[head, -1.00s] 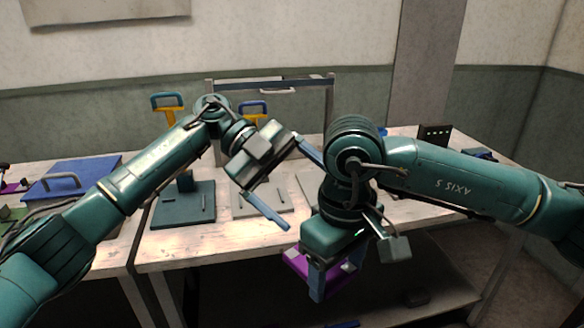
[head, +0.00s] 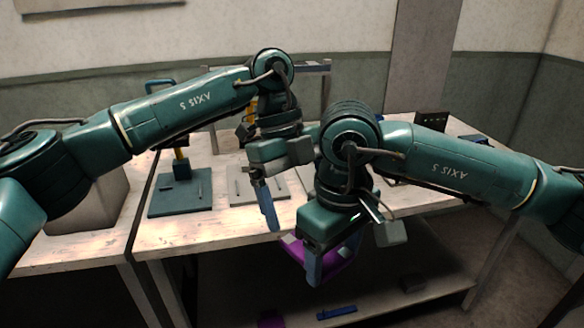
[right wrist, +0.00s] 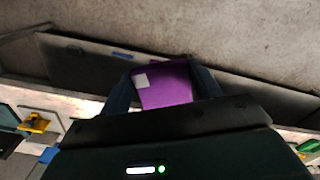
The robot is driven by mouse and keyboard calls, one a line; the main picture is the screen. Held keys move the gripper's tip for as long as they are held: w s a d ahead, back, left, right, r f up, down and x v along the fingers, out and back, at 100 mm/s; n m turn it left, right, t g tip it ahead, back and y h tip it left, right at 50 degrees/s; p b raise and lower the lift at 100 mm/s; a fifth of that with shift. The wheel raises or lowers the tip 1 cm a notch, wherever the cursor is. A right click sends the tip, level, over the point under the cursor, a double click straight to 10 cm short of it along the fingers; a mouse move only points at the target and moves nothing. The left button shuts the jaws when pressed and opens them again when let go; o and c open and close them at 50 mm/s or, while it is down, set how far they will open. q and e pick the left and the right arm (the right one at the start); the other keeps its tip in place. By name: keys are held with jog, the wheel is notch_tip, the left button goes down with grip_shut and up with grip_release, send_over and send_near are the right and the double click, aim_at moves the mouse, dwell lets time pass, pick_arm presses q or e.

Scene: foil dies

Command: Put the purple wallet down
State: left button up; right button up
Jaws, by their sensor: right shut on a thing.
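The purple wallet (head: 342,262) hangs in front of the table's front edge, above the lower shelf, in my right gripper (head: 332,262). The right gripper points down and is shut on it, one blue finger on each side. In the right wrist view the wallet (right wrist: 168,88) sits between the two dark fingers, a pale square patch on its face. My left gripper (head: 270,205) points down above the table's front edge, left of the right gripper. One blue finger shows at the outer end of its body, spread wide; the other is hidden. It holds nothing visible.
The pale table (head: 195,248) carries a dark teal plate (head: 180,200) and a grey plate (head: 240,192) behind my arms. On the lower shelf (head: 385,298) lie a blue piece (head: 337,312) and a dark piece (head: 412,283). My two arms are close together.

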pick_arm(q)
jog(key=shift+x, duration=2.55)
jog(key=shift+c, duration=0.4)
jog(key=shift+d, duration=0.1)
jog(key=c, duration=0.9)
pick_arm(e)
jog(key=shift+a, duration=0.1)
pick_arm(q)
jog(key=shift+r, duration=0.1)
jog(key=shift+c, duration=0.9)
pick_arm(e)
jog(key=o, duration=0.7)
jog(key=shift+s, duration=0.1)
jog(key=o, duration=0.4)
